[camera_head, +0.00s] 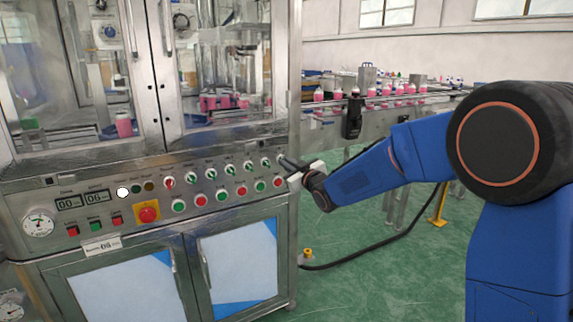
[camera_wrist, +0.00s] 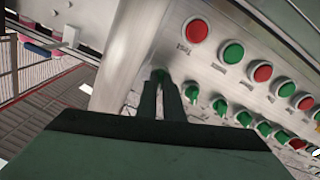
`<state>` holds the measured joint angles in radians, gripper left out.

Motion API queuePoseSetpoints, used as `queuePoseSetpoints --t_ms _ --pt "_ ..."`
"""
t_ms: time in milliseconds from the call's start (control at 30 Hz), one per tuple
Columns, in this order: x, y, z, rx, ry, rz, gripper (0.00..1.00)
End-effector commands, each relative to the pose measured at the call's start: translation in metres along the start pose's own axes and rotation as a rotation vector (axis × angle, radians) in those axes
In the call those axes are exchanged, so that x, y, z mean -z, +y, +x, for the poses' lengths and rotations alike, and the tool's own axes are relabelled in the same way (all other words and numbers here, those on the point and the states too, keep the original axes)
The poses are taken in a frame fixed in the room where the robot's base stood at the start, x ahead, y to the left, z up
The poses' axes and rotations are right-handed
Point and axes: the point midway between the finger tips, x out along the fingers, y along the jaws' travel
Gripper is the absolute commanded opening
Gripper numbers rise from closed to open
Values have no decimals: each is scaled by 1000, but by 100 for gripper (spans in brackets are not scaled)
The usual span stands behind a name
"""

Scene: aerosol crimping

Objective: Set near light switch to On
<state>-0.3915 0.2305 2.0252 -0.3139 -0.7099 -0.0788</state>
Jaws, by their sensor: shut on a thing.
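A row of green rotary switches runs along the upper part of the control panel, such as the one at the right in the head view (camera_head: 265,162). My gripper (camera_head: 286,163) is at the right end of this row, against the panel's right edge. The switch labels are too small to read.
Red and green push buttons (camera_head: 242,191) lie just below the switches. A red emergency stop (camera_head: 148,212) on a yellow plate and a gauge (camera_head: 39,222) are further left. A conveyor (camera_head: 420,100) with pink bottles stands behind my arm. Green floor (camera_head: 350,285) is open at right.

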Motion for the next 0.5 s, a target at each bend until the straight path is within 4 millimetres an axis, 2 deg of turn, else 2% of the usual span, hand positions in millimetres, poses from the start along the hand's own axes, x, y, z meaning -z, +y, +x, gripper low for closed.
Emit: queuePoseSetpoints --t_ms 500 --pt "-1 0 0 0 -1 480 0"
